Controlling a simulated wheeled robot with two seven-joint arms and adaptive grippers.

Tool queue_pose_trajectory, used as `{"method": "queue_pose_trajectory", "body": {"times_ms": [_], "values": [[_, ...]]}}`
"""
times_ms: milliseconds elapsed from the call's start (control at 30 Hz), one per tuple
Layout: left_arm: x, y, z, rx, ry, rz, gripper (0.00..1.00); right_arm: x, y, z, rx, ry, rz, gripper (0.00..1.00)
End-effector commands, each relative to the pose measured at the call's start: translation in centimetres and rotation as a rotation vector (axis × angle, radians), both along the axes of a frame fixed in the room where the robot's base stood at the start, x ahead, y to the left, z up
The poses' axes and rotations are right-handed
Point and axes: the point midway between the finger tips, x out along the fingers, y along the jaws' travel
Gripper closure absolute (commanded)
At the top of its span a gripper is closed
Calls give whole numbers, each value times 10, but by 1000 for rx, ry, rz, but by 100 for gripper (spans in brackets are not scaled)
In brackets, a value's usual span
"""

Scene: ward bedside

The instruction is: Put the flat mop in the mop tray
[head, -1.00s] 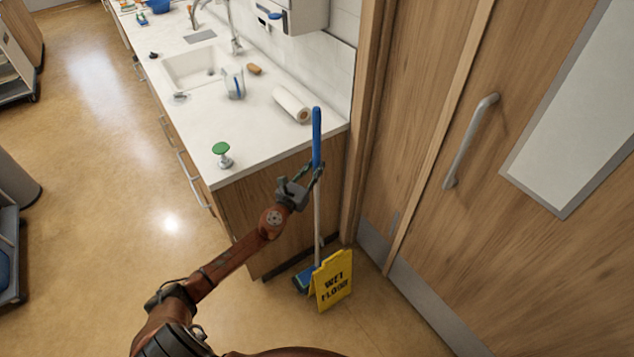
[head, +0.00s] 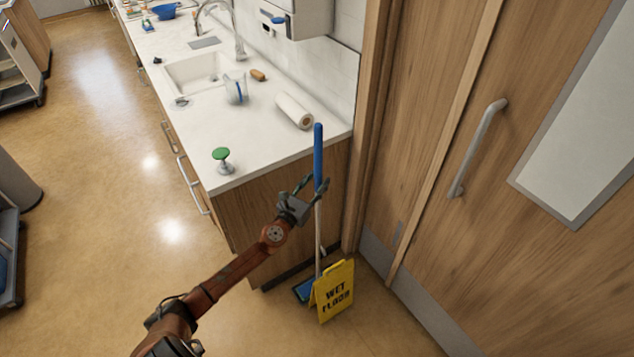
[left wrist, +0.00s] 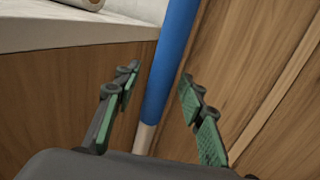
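The flat mop (head: 318,150) stands nearly upright by the end of the counter, with a blue upper grip and a pale pole. Its blue-green head (head: 303,290) is on the floor, partly hidden behind the wet-floor sign. My left gripper (head: 313,187) is open at the lower part of the blue grip. In the left wrist view, the mop's handle (left wrist: 168,70) runs between the parted green-padded fingers of my left gripper (left wrist: 160,78), with gaps on both sides. My right gripper is not in view. I cannot make out a mop tray.
A yellow wet-floor sign (head: 336,291) stands right in front of the mop head. The white counter (head: 258,145) carries a paper roll (head: 294,110), a jug (head: 236,88) and a green-topped item (head: 222,160). A wooden door (head: 480,230) is at right.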

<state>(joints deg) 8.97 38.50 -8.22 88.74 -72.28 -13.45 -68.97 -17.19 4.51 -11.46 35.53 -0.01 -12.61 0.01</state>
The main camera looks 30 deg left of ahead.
Motion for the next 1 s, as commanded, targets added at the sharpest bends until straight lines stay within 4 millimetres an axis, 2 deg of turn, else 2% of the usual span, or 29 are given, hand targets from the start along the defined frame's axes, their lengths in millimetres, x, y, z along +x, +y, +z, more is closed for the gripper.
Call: {"method": "queue_pose_trajectory", "body": {"times_ms": [167,267,367,700,833,1000], "values": [[0,0,1,0,-1,0,63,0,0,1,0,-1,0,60],[-7,0,1,0,1,0,63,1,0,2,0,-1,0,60],[-21,-1,0,0,1,0,63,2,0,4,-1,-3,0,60],[-91,-7,-1,0,1,0,63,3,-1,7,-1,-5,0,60],[-108,-8,-2,0,0,0,63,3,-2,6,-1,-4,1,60],[-119,-9,-1,-1,-1,0,63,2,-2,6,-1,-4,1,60]]}}
